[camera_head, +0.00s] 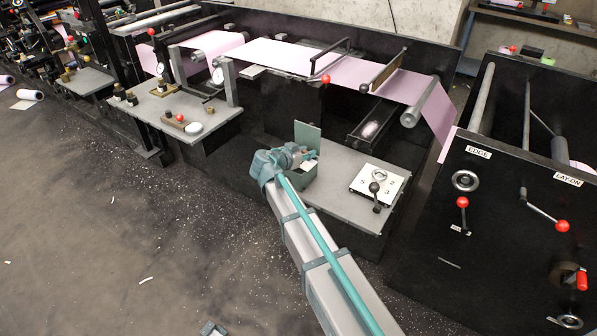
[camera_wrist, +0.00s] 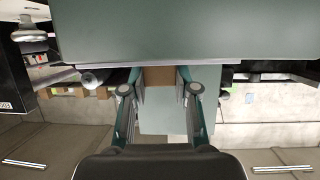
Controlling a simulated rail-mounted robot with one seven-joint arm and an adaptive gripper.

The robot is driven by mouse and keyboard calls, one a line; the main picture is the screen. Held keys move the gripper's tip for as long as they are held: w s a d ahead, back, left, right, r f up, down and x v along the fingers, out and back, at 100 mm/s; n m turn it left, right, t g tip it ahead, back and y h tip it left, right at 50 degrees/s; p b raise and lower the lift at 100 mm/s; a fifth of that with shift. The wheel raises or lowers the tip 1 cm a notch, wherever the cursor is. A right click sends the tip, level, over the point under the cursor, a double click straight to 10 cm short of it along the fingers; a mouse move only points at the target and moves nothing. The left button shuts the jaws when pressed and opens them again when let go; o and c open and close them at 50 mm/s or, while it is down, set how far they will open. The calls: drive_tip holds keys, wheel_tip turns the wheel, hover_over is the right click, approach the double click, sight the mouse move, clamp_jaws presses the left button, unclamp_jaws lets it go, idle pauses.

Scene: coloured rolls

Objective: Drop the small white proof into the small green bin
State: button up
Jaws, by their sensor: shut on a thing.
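The small green bin (camera_head: 300,182) stands on the grey table with its lid (camera_head: 307,136) upright. My gripper (camera_head: 301,157) is at the bin's mouth, and its fingers also show in the wrist view (camera_wrist: 160,88). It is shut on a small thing. A small white piece, which I take for the white proof (camera_head: 308,164), shows at the fingers just over the bin. In the wrist view a tan patch shows between the fingers, and a large grey-green surface (camera_wrist: 150,30) covers the top. My gripper hides part of the bin, and the proof's full shape is hidden.
On the table (camera_head: 342,222), right of the bin, is a white numbered plate (camera_head: 376,184) with a black-knobbed lever. The dark press panel (camera_head: 500,235) with red-knobbed levers stands further right. Pink web (camera_head: 345,78) runs behind. Floor is open at the left.

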drive_tip(key=o, duration=0.8)
drive_tip(key=shift+s, duration=0.1)
drive_tip(key=v, duration=1.2)
drive_tip(key=shift+r, duration=0.1)
